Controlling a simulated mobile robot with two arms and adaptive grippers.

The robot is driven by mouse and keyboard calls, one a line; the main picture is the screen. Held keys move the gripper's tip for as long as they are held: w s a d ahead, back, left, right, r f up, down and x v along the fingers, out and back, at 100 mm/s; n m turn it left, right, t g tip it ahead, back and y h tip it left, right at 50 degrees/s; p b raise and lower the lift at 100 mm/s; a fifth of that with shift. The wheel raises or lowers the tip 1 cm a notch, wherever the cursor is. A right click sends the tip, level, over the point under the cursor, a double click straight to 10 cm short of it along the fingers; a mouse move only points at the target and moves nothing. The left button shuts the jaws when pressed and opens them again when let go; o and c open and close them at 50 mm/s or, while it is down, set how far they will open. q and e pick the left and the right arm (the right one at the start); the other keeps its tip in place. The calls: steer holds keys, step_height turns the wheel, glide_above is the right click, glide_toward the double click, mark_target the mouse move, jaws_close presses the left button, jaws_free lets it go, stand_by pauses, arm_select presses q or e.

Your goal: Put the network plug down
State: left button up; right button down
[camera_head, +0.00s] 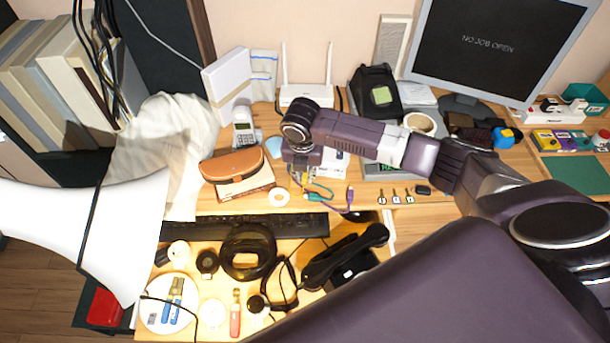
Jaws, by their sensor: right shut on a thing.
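My right gripper (299,180) points down over the middle of the desk, at the front edge of its back part. It is shut on what I take to be the network plug. The plug is small and mostly hidden by the fingers, so I cannot tell whether it touches the wood. A purple cable (331,207) runs right from beneath the gripper, and a teal cable end (320,190) lies beside it. My left gripper is not in view.
A brown case (232,165) and a tape ring (279,197) are left of the gripper. A white router (306,92) stands behind. A black keyboard (262,224) and a black handset (345,256) lie in front. Several small keys or plugs (396,196) lie to the right.

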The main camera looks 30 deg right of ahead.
steer(key=shift+f, duration=0.65)
steer(key=shift+f, duration=0.15)
steer(key=c, duration=1.9)
jaws_free()
steer(key=shift+c, duration=0.2)
step_height(320, 180, up, 12)
steer(key=s+a, duration=0.1)
steer(key=s, duration=0.1)
steer(key=shift+a+b, duration=0.2)
steer(key=shift+b, duration=0.25)
